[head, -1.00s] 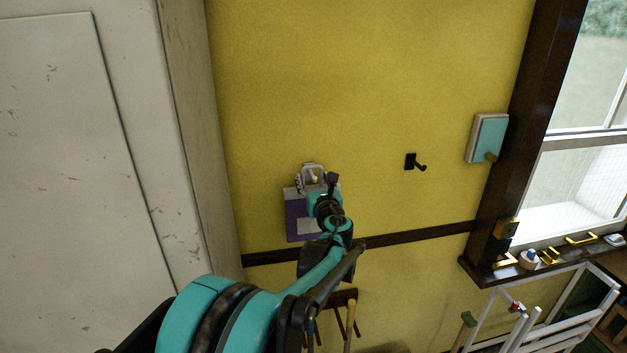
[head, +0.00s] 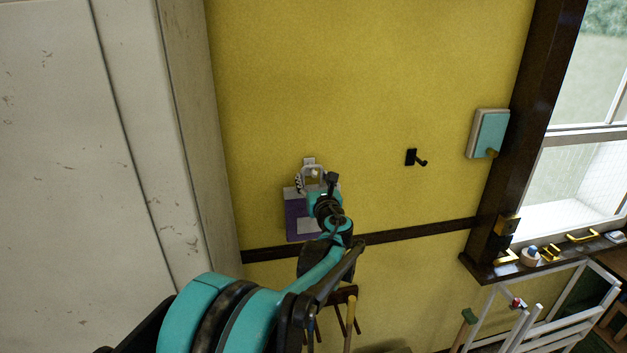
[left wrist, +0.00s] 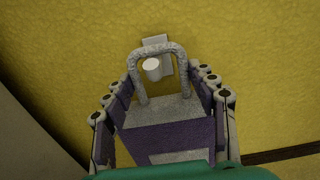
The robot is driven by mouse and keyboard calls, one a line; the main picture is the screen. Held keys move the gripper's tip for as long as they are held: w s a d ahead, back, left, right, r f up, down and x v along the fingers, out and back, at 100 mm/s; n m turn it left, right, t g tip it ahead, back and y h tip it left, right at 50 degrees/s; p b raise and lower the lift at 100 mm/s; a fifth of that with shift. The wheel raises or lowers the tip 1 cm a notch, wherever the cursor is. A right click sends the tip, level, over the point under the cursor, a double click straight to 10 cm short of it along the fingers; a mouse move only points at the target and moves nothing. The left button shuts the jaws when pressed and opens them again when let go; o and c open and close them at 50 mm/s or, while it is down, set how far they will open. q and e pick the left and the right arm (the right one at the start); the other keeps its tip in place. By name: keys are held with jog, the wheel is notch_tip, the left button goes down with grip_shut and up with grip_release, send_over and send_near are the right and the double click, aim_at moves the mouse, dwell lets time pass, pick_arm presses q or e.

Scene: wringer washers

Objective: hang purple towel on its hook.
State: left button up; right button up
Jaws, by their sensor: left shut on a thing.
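The purple towel (head: 293,222) has a grey-white top band and a stiff pale loop. My left gripper (head: 314,190) is shut on it, with jointed fingers along both sides in the left wrist view (left wrist: 163,84). The towel (left wrist: 168,135) is held upright near the yellow wall. A white hook (head: 309,161) is on the wall behind the loop. In the left wrist view the hook's round peg (left wrist: 152,68) appears inside the loop, below its top bar. I cannot tell whether the peg passes through the loop. My right gripper is out of view.
An empty black hook (head: 412,157) is on the wall to the right, with a light-blue box (head: 487,134) beyond it. A pale cabinet (head: 100,180) stands close on the left. A dark rail (head: 420,229) crosses the wall lower down.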

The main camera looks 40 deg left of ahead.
pick_arm(q)
jog(key=shift+f, duration=0.1)
jog(key=o, duration=1.5)
jog(key=shift+c, duration=0.2)
jog(key=v, duration=1.2)
jog(key=s+d+f+n+g+h+b, duration=0.1)
jog(key=s+d+f+n+h+b, duration=0.15)
jog(key=f+n+b, duration=0.35)
jog(key=s+d+f+n+g+h+b, duration=0.1)
jog(key=s+d+f+n+h+b, duration=0.2)
jog(key=f, duration=0.6)
jog(key=s+d+f+n+g+h+b, duration=0.1)
jog(key=s+d+f+n+b, duration=0.3)
jog(key=f, duration=0.3)
jog(key=s+d+f+n+h+b, duration=0.3)
jog(key=d+f+n, duration=0.3)
jog(key=d+f, duration=0.2)
jog(key=s+d+f+n+g+h+b, duration=0.1)
jog(key=s+d+f+n+h+b, duration=0.3)
jog(key=s+d+f+n, duration=0.2)
notch_tip(320, 180, down, 4)
jog(key=shift+s+d+r+n+h+b, duration=0.2)
jog(key=shift+d+r+n+h+b, duration=0.15)
jog(key=shift+d, duration=0.85)
